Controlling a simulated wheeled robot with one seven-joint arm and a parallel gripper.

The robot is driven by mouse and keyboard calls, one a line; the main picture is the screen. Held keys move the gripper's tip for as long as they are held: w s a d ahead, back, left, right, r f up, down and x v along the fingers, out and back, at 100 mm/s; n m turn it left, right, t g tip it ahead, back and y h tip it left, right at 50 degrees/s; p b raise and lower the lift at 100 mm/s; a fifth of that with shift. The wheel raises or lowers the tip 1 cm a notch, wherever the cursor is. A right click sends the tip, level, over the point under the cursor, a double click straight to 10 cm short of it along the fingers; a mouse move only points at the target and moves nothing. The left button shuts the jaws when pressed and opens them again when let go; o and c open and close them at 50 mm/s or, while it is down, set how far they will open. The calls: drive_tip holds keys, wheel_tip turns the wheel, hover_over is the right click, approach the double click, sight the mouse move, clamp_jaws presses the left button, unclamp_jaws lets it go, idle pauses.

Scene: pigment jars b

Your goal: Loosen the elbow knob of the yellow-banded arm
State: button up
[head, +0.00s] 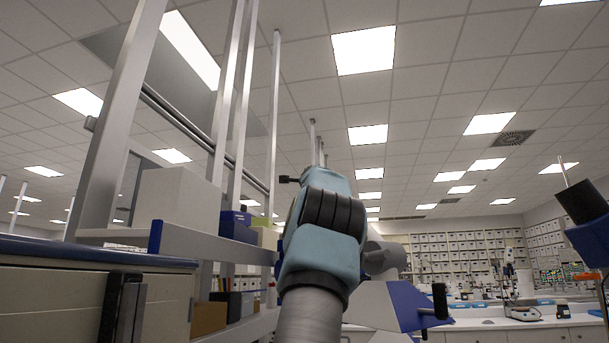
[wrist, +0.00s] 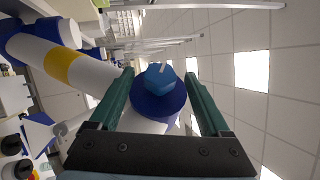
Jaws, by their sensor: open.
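In the wrist view, a white tubular arm with a yellow band (wrist: 62,67) runs in from the upper left. A blue faceted knob (wrist: 161,75) with a pale pointer mark sits on a dark blue round joint (wrist: 158,103), with a white tube below it. My gripper (wrist: 159,73) is open, its two green fingers on either side of the knob, with a gap showing on both sides. I cannot tell how deep the knob sits between the fingertips. In the head view my own arm fills the middle, and my gripper and the knob cannot be made out.
Metal uprights and a shelf (head: 215,243) with boxes stand close on the left in the head view, beside a blue-topped cabinet (head: 60,250). A white bench (head: 480,325) with lab equipment lies at the right. The space above is open to the ceiling.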

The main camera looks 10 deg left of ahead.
drive_tip(key=shift+p+x, duration=0.6)
drive_tip(key=shift+x, duration=0.45)
